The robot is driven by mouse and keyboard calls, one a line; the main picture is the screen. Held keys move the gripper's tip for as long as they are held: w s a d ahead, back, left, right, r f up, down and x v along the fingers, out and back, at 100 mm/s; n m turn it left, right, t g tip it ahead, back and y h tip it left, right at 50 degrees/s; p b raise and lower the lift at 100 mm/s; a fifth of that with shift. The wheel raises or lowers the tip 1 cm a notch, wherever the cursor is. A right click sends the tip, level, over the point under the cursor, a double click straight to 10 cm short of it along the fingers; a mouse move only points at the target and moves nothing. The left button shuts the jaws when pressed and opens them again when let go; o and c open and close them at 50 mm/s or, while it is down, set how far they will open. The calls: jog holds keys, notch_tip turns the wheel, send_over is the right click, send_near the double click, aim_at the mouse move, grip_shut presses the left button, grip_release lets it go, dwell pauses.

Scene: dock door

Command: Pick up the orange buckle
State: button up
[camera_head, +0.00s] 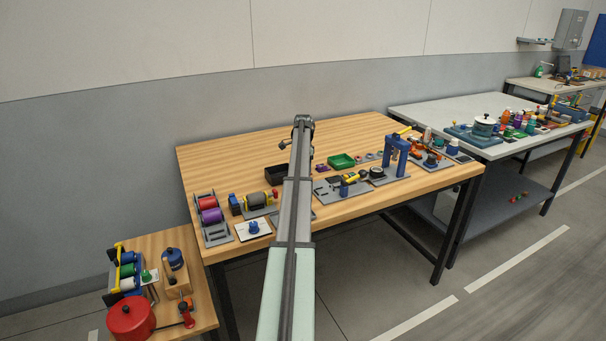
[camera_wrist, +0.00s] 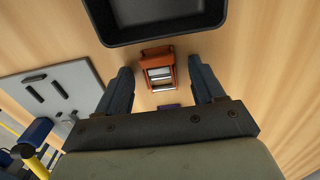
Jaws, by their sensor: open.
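The orange buckle (camera_wrist: 157,71) lies on the wooden table, with pale metal bars across its frame. It shows in the wrist view between the two fingers of my gripper (camera_wrist: 160,82) and a little beyond their tips. My gripper is open, with nothing between its fingers that I can see touching. In the head view my gripper (camera_head: 303,122) is over the wooden table (camera_head: 225,158), mostly hidden behind my arm. The orange buckle cannot be made out there.
A black tray (camera_wrist: 165,39) stands just beyond the buckle. A grey plate (camera_wrist: 75,80) with dark slots lies to the left.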

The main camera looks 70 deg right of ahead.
jog(key=shift+c, duration=0.2)
jog(key=c, duration=1.2)
grip_shut()
jog(key=shift+r, duration=0.15)
